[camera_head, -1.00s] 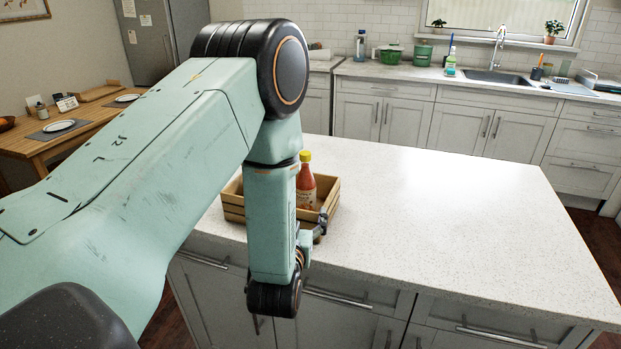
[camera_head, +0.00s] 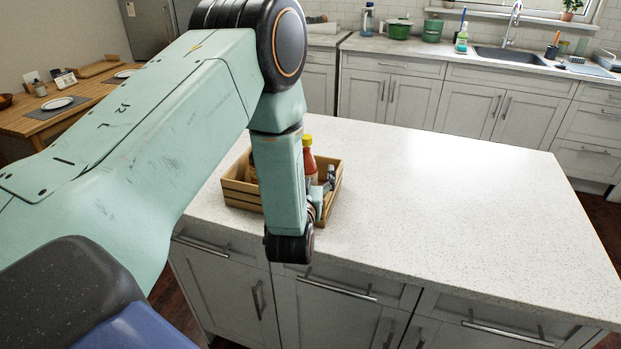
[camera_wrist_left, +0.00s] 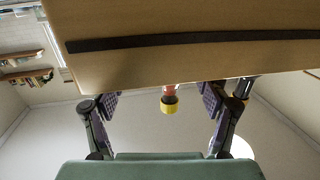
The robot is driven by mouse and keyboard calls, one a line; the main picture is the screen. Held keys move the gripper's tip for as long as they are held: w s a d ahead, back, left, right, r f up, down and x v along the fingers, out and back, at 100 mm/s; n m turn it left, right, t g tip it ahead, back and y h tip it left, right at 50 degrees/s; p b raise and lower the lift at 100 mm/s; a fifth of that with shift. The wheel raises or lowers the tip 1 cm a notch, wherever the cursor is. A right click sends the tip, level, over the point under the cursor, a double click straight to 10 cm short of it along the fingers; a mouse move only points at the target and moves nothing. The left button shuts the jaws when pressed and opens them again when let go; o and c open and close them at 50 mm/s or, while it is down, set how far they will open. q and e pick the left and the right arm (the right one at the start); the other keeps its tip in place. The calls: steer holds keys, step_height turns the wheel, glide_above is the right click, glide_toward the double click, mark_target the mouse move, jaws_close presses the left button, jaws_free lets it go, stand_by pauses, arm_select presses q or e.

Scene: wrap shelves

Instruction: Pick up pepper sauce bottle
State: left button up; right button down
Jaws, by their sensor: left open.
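The pepper sauce bottle (camera_head: 310,165), red with a yellow cap, stands in a slatted wooden crate (camera_head: 243,193) on the island counter. My left arm hides part of the bottle and crate. My left gripper (camera_head: 326,185) is at the crate's front right, close to the bottle. In the left wrist view, the crate's wooden side (camera_wrist_left: 180,65) fills the top. The bottle's yellow cap (camera_wrist_left: 170,106) shows beyond it, between the open fingers of the left gripper (camera_wrist_left: 162,100), which look apart from it. My right gripper is not in view.
The white speckled countertop (camera_head: 440,200) is clear to the right of the crate. Drawers and cabinets (camera_head: 340,310) are below its front edge. A wooden table (camera_head: 60,115) stands at the left. A back counter with a sink (camera_head: 510,56) runs behind.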

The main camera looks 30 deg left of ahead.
arm_select(q)
steer(key=shift+x, duration=0.85)
steer(key=shift+a, duration=0.35)
steer(key=shift+w+d, duration=0.15)
steer(key=shift+d, duration=0.2)
steer(key=c, duration=0.4)
steer(key=shift+a, duration=0.25)
steer(key=c, duration=0.6)
steer(key=shift+d, duration=0.15)
steer(key=c, duration=0.5)
